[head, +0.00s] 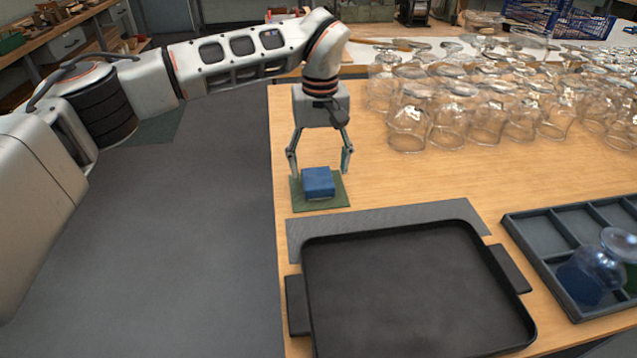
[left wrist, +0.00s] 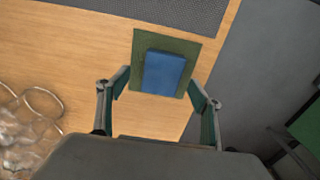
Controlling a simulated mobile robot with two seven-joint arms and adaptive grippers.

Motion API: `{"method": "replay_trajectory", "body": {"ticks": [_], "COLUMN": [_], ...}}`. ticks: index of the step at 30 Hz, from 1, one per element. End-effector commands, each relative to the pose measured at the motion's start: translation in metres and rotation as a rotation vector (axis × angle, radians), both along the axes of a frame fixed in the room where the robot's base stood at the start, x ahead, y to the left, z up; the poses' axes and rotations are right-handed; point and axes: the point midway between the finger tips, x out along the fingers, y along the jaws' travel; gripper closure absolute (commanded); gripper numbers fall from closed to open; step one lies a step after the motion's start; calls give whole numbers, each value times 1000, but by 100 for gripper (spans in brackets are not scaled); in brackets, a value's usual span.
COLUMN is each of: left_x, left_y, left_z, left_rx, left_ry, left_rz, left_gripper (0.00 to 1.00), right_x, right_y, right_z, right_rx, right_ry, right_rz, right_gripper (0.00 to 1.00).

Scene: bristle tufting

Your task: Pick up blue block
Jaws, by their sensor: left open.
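A blue block (head: 318,182) lies on a small green mat (head: 335,203) near the left edge of the wooden table. My left gripper (head: 320,172) points down above the block, its two fingers spread wide, one on either side. In the left wrist view the blue block (left wrist: 164,73) sits on the green mat (left wrist: 190,45) ahead of the open fingers (left wrist: 161,92). The fingers look apart from the block, with nothing held between them. My right gripper is not in view.
A black tray (head: 415,285) with handles lies in front, partly over a grey mat (head: 385,219). A divided grey tray (head: 520,235) with a glass (head: 617,243) stands at the right. Many upturned glasses (head: 408,127) crowd the back right. Wood between mat and glasses is clear.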

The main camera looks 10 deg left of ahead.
Motion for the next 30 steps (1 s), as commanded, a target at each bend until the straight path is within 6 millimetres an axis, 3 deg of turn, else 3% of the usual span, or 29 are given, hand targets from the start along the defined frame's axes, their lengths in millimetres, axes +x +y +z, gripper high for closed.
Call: {"method": "replay_trajectory", "body": {"ticks": [3, 7, 17, 22, 30], "left_x": [-1, 0, 0, 0, 0], "left_y": [5, 5, 5, 5, 5], "left_z": [-25, -39, -40, -41, -41], "left_rx": [-2, -2, -2, -3, -3], "left_ry": [11, 7, 0, 1, 1], "left_rz": [1, 2, 3, 3, 3], "left_gripper": [35, 35, 35, 77, 77], "right_x": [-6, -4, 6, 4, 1], "right_y": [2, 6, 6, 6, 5], "right_z": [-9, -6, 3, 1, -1], "right_rx": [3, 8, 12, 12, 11], "right_ry": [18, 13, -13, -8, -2], "right_rz": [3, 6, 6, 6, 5], "right_gripper": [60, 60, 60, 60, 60]}}
